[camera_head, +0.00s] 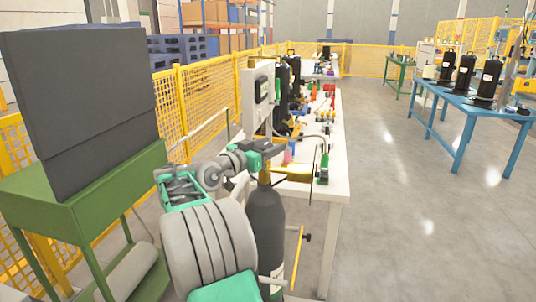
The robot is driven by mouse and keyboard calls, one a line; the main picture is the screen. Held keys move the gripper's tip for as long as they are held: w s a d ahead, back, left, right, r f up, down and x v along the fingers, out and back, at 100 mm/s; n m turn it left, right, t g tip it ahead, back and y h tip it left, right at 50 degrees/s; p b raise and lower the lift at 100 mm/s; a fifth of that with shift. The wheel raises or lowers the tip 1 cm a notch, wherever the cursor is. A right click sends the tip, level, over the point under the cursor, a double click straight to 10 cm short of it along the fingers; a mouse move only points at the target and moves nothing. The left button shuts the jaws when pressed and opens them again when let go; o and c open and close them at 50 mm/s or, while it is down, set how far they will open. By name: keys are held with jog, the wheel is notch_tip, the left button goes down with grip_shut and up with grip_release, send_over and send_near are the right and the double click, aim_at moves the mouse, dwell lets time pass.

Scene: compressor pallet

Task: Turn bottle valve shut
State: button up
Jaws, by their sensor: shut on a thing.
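A dark grey gas bottle (266,225) stands upright beside the near end of the white workbench. Its brass-coloured valve (264,177) sits on top of the neck. My gripper (269,154), with green and dark parts, is right at the top of the valve and is shut on it. The gripper covers the valve's top, so the valve handle and how far it is turned cannot be seen. My arm reaches in from the lower left of the picture.
The white workbench (334,186) holds tools, hoses and black cylinders. A grey control box (258,92) stands behind my gripper. A green stand (75,200) with a dark panel is at left, near yellow fencing (205,92). Open floor (420,220) lies to the right, before a blue table (466,104).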

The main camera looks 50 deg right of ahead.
jog(key=shift+s+m+g+y+p, duration=0.15)
jog(key=shift+m+g, duration=0.3)
jog(key=shift+g, duration=0.35)
jog(key=shift+s+m+g+y+p, duration=0.15)
jog(key=shift+m+g, duration=0.3)
jog(key=shift+g, duration=0.35)
jog(key=o, duration=1.1)
jog(key=shift+s+d, duration=0.1)
jog(key=shift+o, duration=1.3)
